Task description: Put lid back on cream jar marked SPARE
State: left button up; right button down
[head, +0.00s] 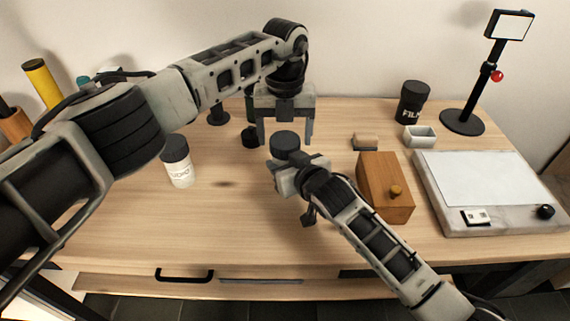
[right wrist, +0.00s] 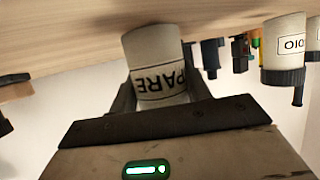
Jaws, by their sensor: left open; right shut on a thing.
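The white cream jar (right wrist: 157,55) marked SPARE is between the fingers of my right gripper, in the right wrist view, which shows it upside down. My right gripper (head: 287,172) is shut on it; it seems held clear of the tabletop. In the head view a dark round lid (head: 285,140) shows at the top of the jar, just above the right gripper. Whether it is fully seated I cannot tell. My left gripper (head: 287,135) is open, its fingers pointing down on either side of the lid and apart from it.
A white jar (head: 178,168) with a dark lid and partly hidden lettering stands at left. Small dark items (head: 250,137) are behind. A wooden box (head: 385,187) with a knob, a FILM canister (head: 412,102), a white tray (head: 420,138), a slab (head: 455,217) and a lamp (head: 462,121) are right.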

pick_arm(q)
jog(key=shift+f, duration=0.9)
jog(key=shift+c, duration=0.2)
jog(key=c, duration=0.9)
jog(key=shift+m, duration=1.7)
jog(key=o, duration=1.1)
jog(key=shift+c, duration=0.2)
jog(key=shift+r, duration=2.35)
